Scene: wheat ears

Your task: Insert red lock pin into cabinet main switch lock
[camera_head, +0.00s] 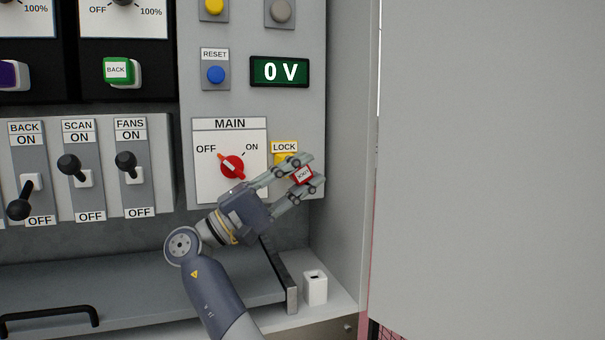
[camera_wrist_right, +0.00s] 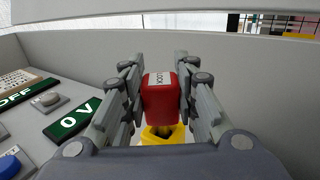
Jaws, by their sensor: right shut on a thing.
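The red lock pin (camera_head: 302,175) is between the fingers of my right gripper (camera_head: 309,170), which is shut on it. In the right wrist view the red lock pin (camera_wrist_right: 161,98) is upright between the fingers of the gripper (camera_wrist_right: 160,85), with the yellow lock (camera_wrist_right: 163,135) directly behind its lower end. In the head view the yellow lock (camera_head: 283,158) shows partly behind the fingers, under the LOCK label. I cannot tell how deep the pin sits in it. The red main switch (camera_head: 232,167) points up-left toward OFF. My left gripper is not in view.
A green display (camera_head: 279,72) reads 0 V. Black toggle levers (camera_head: 69,165) stand at the left. A white block with a slot (camera_head: 315,288) stands on the ledge below. The cabinet side wall and a large grey panel (camera_head: 490,170) bound the right side.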

